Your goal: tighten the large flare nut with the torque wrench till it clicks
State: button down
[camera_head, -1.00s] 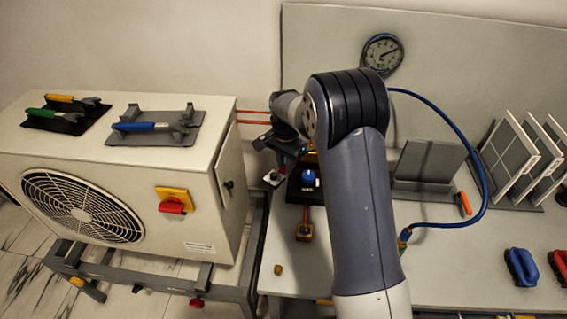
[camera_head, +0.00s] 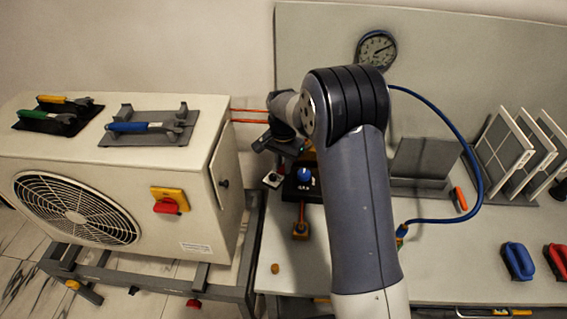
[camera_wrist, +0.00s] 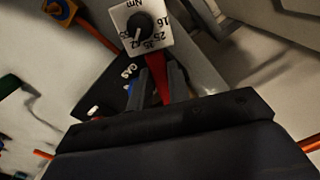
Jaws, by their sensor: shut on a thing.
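My gripper (camera_wrist: 158,85) is shut on a red thing (camera_wrist: 157,80); only a narrow strip of it shows between the fingers, so I cannot tell its full shape. In the head view my wrist hides most of it. Just beyond the fingertips stands a white dial (camera_wrist: 157,43) marked Nm, with a black knob (camera_wrist: 140,27). It is also the small white box in the head view (camera_head: 272,180). A blue-handled wrench (camera_head: 130,127) lies in a grey tray (camera_head: 150,113) on the white outdoor unit (camera_head: 150,215). I cannot make out the large flare nut.
A dark box with a blue knob (camera_head: 304,175) stands beside the dial. A gauge (camera_head: 376,50) and blue hose (camera_head: 455,130) are right. The bench front is mostly clear.

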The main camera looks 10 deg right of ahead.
aim_at(274, 174)
jog(key=shift+s+a+b, duration=0.25)
jog(key=shift+s+a, duration=0.5)
jog(key=shift+s, duration=0.2)
jog(key=shift+s+a+b, duration=0.2)
jog(key=shift+s+a, duration=0.55)
jog(key=shift+s, duration=0.15)
jog(key=shift+r, duration=0.15)
jog(key=shift+r+p, duration=1.6)
jog(key=shift+r, duration=0.55)
